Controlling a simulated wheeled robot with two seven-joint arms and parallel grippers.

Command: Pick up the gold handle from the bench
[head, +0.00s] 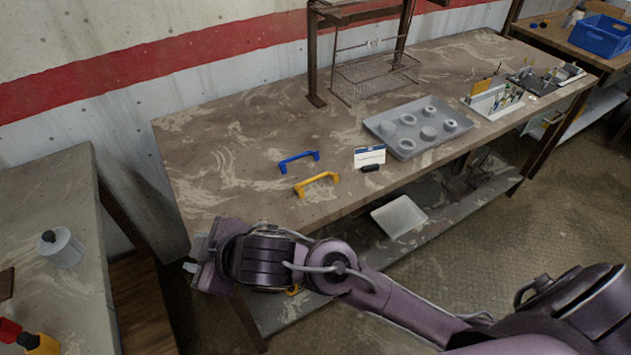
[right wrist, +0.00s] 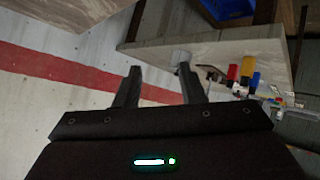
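The gold handle (head: 317,183) lies near the front edge of the bench (head: 225,155), a bow-shaped yellow bar. A similar blue handle (head: 299,161) lies just behind it. My right arm comes in from the right and crosses in front of the bench. Its gripper (head: 196,268) is at the bench's front left corner, to the left of the gold handle and apart from it. In the right wrist view the two fingers of my right gripper (right wrist: 157,75) stand apart with nothing between them; the handle is not seen there. My left gripper is not in view.
Right of the handles are a white card (head: 369,155), a small black item (head: 371,168) and a grey tray (head: 382,126) with several round parts. A wire basket (head: 375,80) stands behind. A left-hand bench (head: 60,190) holds a grey container (head: 61,249). Bench left of the handles is clear.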

